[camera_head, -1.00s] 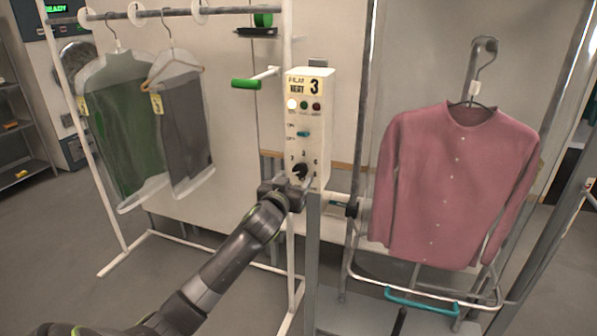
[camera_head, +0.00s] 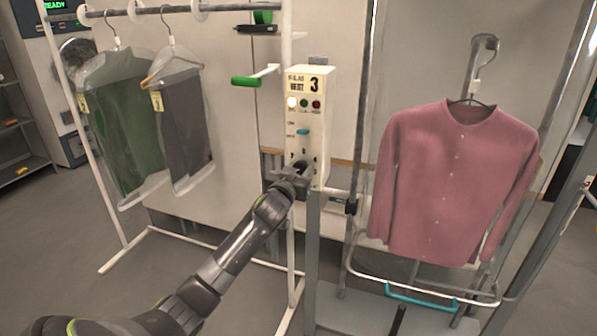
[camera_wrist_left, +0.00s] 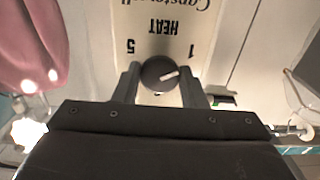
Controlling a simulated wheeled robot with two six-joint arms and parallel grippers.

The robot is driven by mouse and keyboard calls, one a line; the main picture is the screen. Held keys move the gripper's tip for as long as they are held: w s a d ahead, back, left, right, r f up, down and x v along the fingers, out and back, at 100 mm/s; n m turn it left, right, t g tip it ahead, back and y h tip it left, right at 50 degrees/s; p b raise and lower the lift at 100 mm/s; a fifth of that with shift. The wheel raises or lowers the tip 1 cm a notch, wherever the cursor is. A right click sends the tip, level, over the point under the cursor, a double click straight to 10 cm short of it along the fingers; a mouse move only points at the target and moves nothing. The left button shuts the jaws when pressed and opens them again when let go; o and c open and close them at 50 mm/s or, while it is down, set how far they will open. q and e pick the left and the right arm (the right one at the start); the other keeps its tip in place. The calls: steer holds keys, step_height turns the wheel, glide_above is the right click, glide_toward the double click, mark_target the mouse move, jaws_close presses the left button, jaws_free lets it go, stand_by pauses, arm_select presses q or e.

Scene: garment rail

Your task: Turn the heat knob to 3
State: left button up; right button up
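The heat knob (camera_wrist_left: 158,74) is round and dark, low on the cream control box (camera_head: 319,122). In the left wrist view the lettering is upside down, with 5 left of the knob and 1 right. The knob's white pointer aims right and slightly up, toward the 1 side. A card on the box (camera_head: 303,84) shows a large 3. My left gripper (camera_head: 292,172) is at the knob and hides most of it in the head view. Its fingers (camera_wrist_left: 160,84) flank the knob closely; whether they press on it cannot be told. My right gripper is not in view.
A teal switch (camera_head: 303,132) and small lamps are above the knob. A green-handled lever (camera_head: 246,82) sticks out left. A pink cardigan (camera_head: 452,185) hangs right on a frame with a teal bar (camera_head: 420,301). Bagged garments (camera_head: 150,125) hang left. The floor at lower left is clear.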

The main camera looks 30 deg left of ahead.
arm_select(q)
steer(key=shift+c, duration=1.2)
